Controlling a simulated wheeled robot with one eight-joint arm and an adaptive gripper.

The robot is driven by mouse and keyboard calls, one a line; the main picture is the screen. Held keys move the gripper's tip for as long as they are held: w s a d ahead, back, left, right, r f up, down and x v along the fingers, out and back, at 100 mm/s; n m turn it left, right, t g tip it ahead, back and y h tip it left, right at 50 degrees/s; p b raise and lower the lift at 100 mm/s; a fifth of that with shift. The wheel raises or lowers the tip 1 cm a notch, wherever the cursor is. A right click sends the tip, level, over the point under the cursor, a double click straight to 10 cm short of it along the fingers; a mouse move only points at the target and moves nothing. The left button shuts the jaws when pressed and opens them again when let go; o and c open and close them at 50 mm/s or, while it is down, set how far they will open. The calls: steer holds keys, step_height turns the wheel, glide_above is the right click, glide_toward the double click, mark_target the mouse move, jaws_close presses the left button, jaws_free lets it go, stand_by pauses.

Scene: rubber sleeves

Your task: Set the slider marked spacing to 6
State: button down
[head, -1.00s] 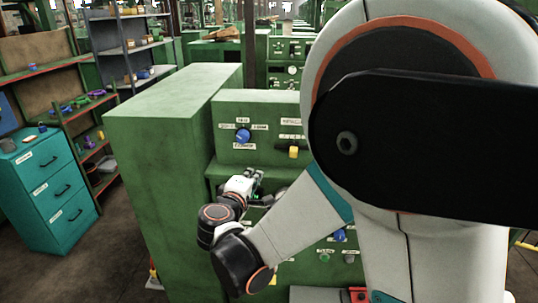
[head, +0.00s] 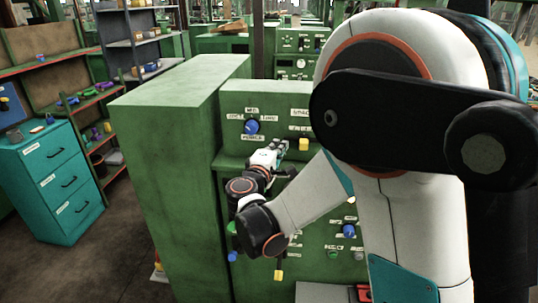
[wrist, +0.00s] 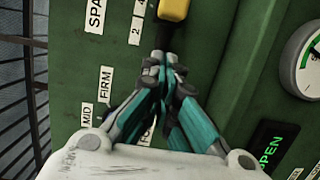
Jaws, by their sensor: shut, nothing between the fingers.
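The slider has a yellow knob (head: 304,144) on the upper right of the green panel. In the wrist view the yellow knob (wrist: 173,9) is at the top edge, partly cut off, above a dark slot. Beside it are a label starting "SPA" (wrist: 95,14) and a scale strip (wrist: 138,22) on which a 2 shows; the rest of the strip is out of view. My gripper (head: 283,145) is just left of the knob in the head view. In the wrist view my gripper (wrist: 163,62) is shut and empty, its fingertips just below the knob; I cannot tell if they touch.
A blue rotary knob (head: 251,127) with labels around it sits left of the slider. A round gauge (wrist: 302,62) and a lit green "OPEN" sign (wrist: 272,148) are at the wrist view's right. A tall green cabinet (head: 172,130) stands left of the panel.

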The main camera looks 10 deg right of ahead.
steer(key=shift+s+d+r, duration=0.1)
steer(key=shift+s+d, duration=0.2)
steer(key=shift+d, duration=0.35)
steer(key=shift+s+d, duration=0.3)
steer(key=shift+d, duration=0.3)
steer(key=d, duration=0.2)
steer(key=s+d, duration=0.1)
steer(key=d, duration=0.1)
steer(key=shift+s+d+b, duration=0.15)
steer(key=shift+s+b, duration=0.05)
steer(key=shift+b, duration=0.15)
